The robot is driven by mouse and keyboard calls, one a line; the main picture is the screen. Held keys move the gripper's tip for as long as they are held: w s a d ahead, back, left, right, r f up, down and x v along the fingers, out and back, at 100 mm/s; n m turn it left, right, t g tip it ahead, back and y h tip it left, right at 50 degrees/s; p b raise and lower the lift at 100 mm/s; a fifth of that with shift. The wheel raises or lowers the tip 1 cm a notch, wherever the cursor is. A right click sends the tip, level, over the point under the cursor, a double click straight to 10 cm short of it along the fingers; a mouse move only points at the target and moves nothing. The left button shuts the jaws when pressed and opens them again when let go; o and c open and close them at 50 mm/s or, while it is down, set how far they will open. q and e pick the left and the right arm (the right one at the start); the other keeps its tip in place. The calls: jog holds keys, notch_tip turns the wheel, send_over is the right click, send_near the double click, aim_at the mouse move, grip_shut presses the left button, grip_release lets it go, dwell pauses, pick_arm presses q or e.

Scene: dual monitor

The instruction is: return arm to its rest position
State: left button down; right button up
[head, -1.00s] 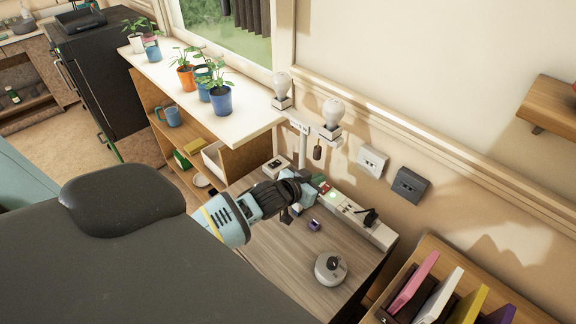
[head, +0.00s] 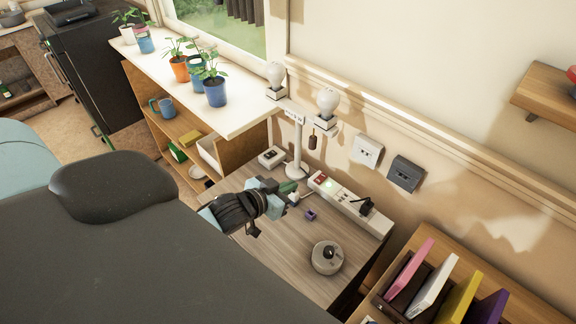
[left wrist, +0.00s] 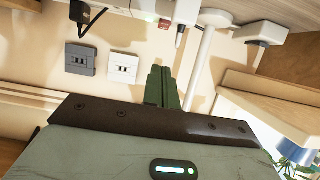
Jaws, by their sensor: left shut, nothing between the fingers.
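My left gripper (head: 290,187) is over the wooden desk (head: 285,255), near the foot of the two-bulb lamp (head: 299,150). Its green fingers also show in the left wrist view (left wrist: 161,86), shut together with nothing between them. A white power strip (head: 350,203) with a black plug (head: 366,206) lies to the right of the gripper. A small white plug (head: 294,198) is close by the fingertips; I cannot tell if they touch. My right gripper does not show in either view.
A small purple item (head: 310,215) and a round dial device (head: 327,257) stand on the desk. A white shelf (head: 240,115) with potted plants is at the left. A rack of coloured folders (head: 433,283) is at the lower right. Wall sockets (head: 367,152) are behind.

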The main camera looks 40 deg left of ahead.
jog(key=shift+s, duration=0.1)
